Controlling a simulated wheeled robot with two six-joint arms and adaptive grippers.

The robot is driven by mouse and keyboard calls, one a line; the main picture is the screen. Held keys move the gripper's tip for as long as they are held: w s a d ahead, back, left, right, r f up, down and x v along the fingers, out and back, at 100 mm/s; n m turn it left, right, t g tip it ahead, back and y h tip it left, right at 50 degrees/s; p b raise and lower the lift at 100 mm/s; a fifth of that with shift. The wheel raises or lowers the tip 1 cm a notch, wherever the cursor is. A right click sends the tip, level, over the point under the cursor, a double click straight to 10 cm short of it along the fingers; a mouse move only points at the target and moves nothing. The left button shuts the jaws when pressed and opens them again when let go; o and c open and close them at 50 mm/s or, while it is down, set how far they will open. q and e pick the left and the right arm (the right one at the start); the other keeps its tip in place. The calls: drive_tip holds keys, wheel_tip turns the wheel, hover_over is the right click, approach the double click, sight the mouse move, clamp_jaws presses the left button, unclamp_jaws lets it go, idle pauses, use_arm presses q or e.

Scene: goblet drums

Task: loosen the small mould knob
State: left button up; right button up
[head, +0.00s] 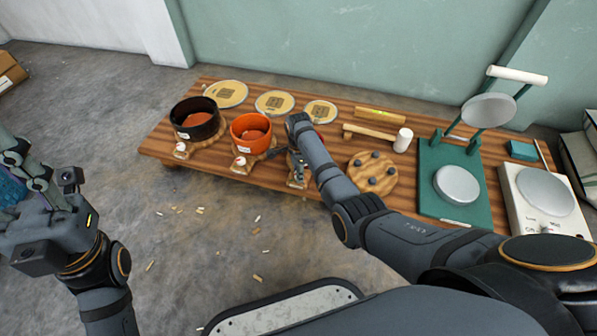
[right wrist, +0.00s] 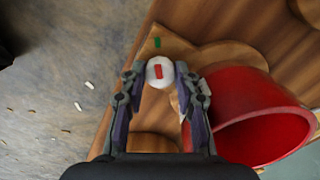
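The small mould (right wrist: 255,120) is red and open-topped. In the head view only a bit of its red rim (head: 319,136) shows behind my right arm. Its knob (right wrist: 160,72) is round and white with a red bar, beside the mould on a wooden base (right wrist: 225,56). A green mark (right wrist: 157,43) lies on the base, and the red bar points roughly towards it. My right gripper (right wrist: 162,76) has a fingertip against each side of the knob; in the head view it (head: 298,172) reaches down at the bench's front edge. My left gripper (head: 18,165) is far from the bench, its tips cut off.
A black mould (head: 195,120) and an orange mould (head: 250,133) stand left of my right gripper. Round skins (head: 275,103) lie behind. A mallet (head: 378,134), pegged wooden disc (head: 372,174), green press (head: 433,205) and scale (head: 543,195) are to the right. Scraps litter the floor.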

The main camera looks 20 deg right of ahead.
clamp_jaws()
drive_tip(key=shift+r+n+p, duration=0.2)
drive_tip(key=shift+n+p, duration=1.2)
drive_tip(key=shift+p, duration=0.2)
drive_tip(key=shift+n+p, duration=0.6)
drive_tip(key=shift+n, duration=0.3)
drive_tip(key=n+p, duration=0.1)
drive_tip(key=n, duration=0.1)
drive_tip(key=shift+f+n, duration=0.15)
drive_tip(key=shift+n, duration=0.15)
drive_tip(key=n, duration=0.2)
drive_tip(key=shift+n+p, duration=0.35)
drive_tip(key=shift+n, duration=0.05)
drive_tip(key=n, duration=0.3)
drive_tip(key=shift+n, duration=0.3)
drive_tip(key=n, duration=0.5)
drive_tip(key=shift+f+n+p, duration=0.1)
drive_tip(key=shift+n+p, duration=0.3)
